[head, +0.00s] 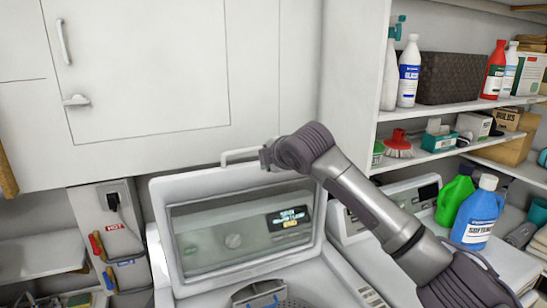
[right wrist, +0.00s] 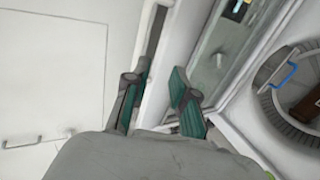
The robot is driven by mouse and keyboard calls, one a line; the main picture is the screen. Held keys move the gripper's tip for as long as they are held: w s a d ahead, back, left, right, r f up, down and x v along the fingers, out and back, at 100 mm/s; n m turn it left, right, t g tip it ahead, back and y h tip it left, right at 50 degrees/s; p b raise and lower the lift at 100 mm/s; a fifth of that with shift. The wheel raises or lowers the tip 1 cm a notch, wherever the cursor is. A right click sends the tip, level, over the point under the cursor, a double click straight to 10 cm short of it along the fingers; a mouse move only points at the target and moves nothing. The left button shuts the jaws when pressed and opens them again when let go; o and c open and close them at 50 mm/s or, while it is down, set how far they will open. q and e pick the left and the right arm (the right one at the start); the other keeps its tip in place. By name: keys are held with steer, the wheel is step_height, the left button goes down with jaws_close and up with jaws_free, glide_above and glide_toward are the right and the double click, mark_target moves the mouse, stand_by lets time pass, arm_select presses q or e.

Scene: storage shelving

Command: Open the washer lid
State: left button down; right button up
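The washer lid (head: 170,222) stands raised and tilted back over the white washer (head: 335,285), with a see-through window and a white bar handle (head: 238,152) on its upper edge. The washer opening and part of its drum (head: 290,303) show below it. My right gripper (head: 265,158) is at the right end of that handle. In the right wrist view, its two teal-padded fingers (right wrist: 157,98) stand apart, with the white lid edge (right wrist: 160,85) between them. The handle (right wrist: 144,40) runs beside the left finger. Whether the fingers touch the lid is unclear. My left gripper is out of view.
A white cabinet (head: 140,70) hangs behind the lid. To the right, shelves (head: 440,105) hold bottles, a brush and boxes. A blue softener bottle (head: 478,215) and a green jug (head: 453,203) stand near my right arm. Hot and cold taps (head: 105,255) are at left.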

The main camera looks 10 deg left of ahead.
steer(key=shift+v, duration=2.25)
steer(key=shift+c, duration=0.2)
